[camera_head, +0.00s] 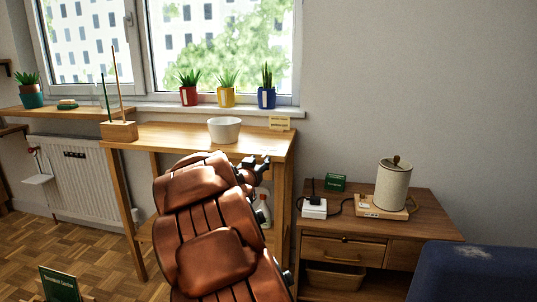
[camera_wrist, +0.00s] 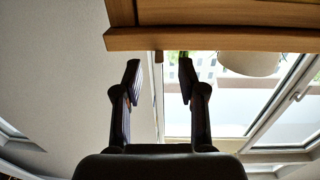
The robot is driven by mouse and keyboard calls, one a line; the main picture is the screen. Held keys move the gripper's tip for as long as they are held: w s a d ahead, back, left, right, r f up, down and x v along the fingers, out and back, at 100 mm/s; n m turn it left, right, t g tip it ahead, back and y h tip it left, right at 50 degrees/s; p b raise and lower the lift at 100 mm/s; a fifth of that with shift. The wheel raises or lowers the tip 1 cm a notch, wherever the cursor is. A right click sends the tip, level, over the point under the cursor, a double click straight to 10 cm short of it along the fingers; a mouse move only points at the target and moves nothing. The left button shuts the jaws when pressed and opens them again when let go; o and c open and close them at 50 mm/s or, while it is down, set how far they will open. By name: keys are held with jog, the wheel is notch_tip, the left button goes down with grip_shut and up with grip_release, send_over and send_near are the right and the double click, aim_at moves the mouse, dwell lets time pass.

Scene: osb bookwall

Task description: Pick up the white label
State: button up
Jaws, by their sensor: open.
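I cannot tell for sure which thing is the white label. A small pale cream card (camera_head: 279,123) with writing too small to read stands at the back right of the wooden table (camera_head: 160,133). Narrow white strips also show on the red pot (camera_head: 188,97), yellow pot (camera_head: 227,97) and blue pot (camera_head: 267,98) on the sill. My gripper (camera_head: 255,166) is by the table's front right edge, partly hidden in the head view. In the wrist view my gripper (camera_wrist: 159,80) is open with nothing between its fingers. The wrist view shows no label clearly.
A white bowl (camera_head: 224,130) and a wooden block holder (camera_head: 119,130) with sticks stand on the table. A brown padded shape (camera_head: 215,255) hides the table's lower front. A side cabinet (camera_head: 345,250) carries a cream canister (camera_head: 393,185). A blue seat (camera_head: 475,275) is at lower right.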

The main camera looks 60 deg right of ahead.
aim_at(267, 152)
jog(key=shift+x, duration=1.35)
jog(key=shift+r, duration=0.1)
jog(key=c, duration=0.8)
jog(key=shift+o, duration=0.2)
